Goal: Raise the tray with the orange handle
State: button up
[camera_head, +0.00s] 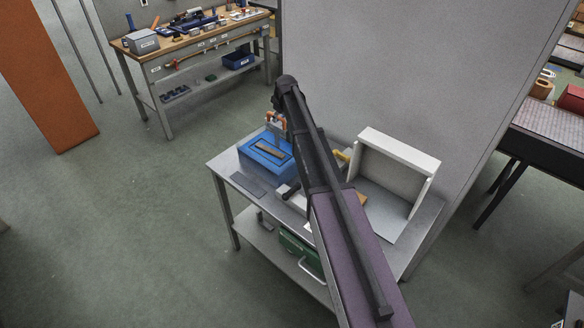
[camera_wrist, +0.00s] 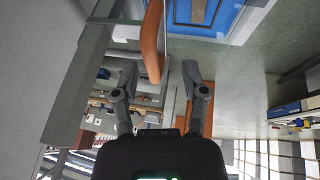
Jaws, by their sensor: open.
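In the wrist view an orange handle (camera_wrist: 152,45) comes down from the top edge, and its lower end lies close to the space between my fingertips. My gripper (camera_wrist: 158,76) is open, one finger on each side of that end; I cannot tell whether they touch it. A blue tray-like thing (camera_wrist: 226,16) with a pale rim shows at the top. In the head view small orange parts (camera_head: 270,117) show beside my arm, behind a blue container (camera_head: 256,152) with a brown bar across it. My arm hides the fingertips there, and how the handle joins the tray is unclear.
The blue container stands on a grey table (camera_head: 222,167). A white open box (camera_head: 402,150) stands at its right, partly behind my arm. A dark flat plate (camera_head: 248,185) lies at the front left. A green case (camera_head: 300,250) sits on the lower shelf. A grey partition rises behind.

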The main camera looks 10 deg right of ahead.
jog(key=shift+a+p+v, duration=0.3)
jog(key=shift+p+v, duration=2.4)
jog(key=shift+v, duration=0.6)
jog(key=s+f+m+g+b, duration=0.1)
jog(key=s+f+b, duration=0.4)
jog(key=s, duration=0.6)
jog(key=s+f+m+g+b, duration=0.1)
jog(key=s+f+m+b, duration=0.2)
jog(key=s+f+b, duration=0.3)
jog(key=shift+s+a+f+g+h, duration=0.35)
jog(key=shift+s+f, duration=0.5)
jog(key=shift+s, duration=1.8)
jog(key=shift+d, duration=0.1)
jog(key=w+r+n+g+p, duration=0.1)
jog(key=w+r+p, duration=0.5)
jog(key=w, duration=0.4)
jog(key=w+d+r+n+g+y+p, duration=0.1)
jog(key=w+r+p, duration=0.5)
jog(key=w, duration=0.4)
jog(key=w+d+r+n+g+p, duration=0.1)
jog(key=w+r+p, duration=0.5)
jog(key=w, duration=0.5)
jog(key=shift+n+g, duration=0.3)
jog(key=shift+g, duration=0.05)
jog(key=shift+y, duration=0.25)
